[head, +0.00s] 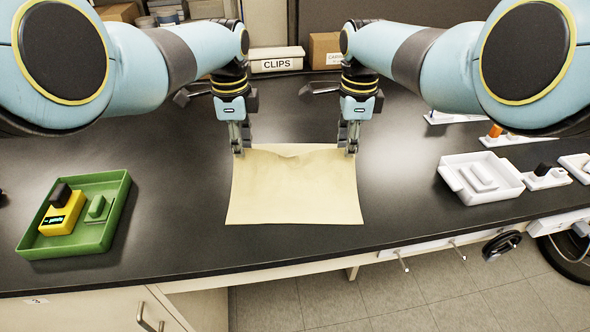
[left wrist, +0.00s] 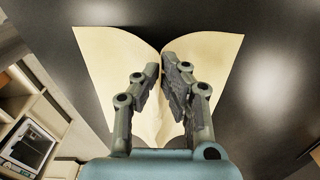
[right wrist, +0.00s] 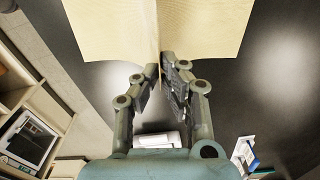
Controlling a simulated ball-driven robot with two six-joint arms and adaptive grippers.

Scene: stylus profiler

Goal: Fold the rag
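The rag (head: 293,195) is a cream square lying on the dark bench in the middle of the head view. Its far edge is slightly wavy, with a small ridge between the grippers. My left gripper (head: 240,150) is at the far left corner and my right gripper (head: 348,150) at the far right corner. In the left wrist view the rag (left wrist: 115,65) creases up between the nearly closed fingers (left wrist: 162,66). In the right wrist view a crease in the rag (right wrist: 105,30) runs to the nearly closed fingertips (right wrist: 160,66). Both look pinched on cloth.
A green tray (head: 112,225) with a yellow device (head: 62,212) is at the left. A white tray (head: 470,160) is at the right. A CLIPS box (head: 277,60) and a cardboard box (head: 325,50) stand behind. Bench around the rag is clear.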

